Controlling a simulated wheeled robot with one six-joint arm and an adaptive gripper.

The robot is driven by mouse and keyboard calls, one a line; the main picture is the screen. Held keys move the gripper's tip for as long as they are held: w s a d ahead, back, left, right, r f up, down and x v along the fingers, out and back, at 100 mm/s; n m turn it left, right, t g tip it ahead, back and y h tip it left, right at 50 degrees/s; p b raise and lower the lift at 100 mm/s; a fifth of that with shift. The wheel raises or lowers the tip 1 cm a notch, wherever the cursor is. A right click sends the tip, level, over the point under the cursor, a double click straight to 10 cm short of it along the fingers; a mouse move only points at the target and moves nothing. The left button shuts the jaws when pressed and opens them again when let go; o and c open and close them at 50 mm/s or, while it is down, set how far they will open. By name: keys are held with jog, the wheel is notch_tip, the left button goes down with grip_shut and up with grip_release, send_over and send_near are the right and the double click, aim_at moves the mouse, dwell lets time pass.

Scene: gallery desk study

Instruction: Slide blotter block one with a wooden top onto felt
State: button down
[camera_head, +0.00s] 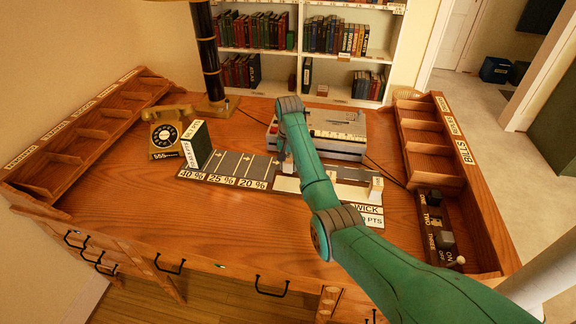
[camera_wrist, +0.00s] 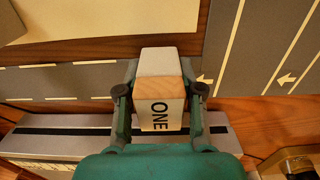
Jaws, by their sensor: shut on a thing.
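Blotter block one (camera_wrist: 160,85) has a pale body, a wooden top edge and a face marked ONE. My gripper (camera_wrist: 160,92) is shut on it, with one finger on each side. In the head view my arm hides most of the gripper (camera_head: 285,158) and I cannot make out the block clearly. Grey felt (camera_wrist: 250,45) with pale lines and arrows lies right of the block in the wrist view; it shows in the head view (camera_head: 235,164) above labels 40 %, 25 % and 20 %. Whether the block touches the felt I cannot tell.
A pale box-like machine (camera_head: 335,132) stands behind the gripper. A dark upright box (camera_head: 198,143) and a telephone (camera_head: 167,132) stand left. A small white block (camera_head: 376,187) stands at right by a pale card. Wooden trays line both sides; the desk front is clear.

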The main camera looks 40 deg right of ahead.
jog(key=shift+w+d, duration=0.75)
jog(key=shift+d, duration=0.2)
jog(key=shift+f, duration=0.2)
dwell(0.4)
jog(key=c, duration=0.7)
grip_release()
jog(key=shift+o, duration=0.2)
notch_tip(320, 180, up, 12)
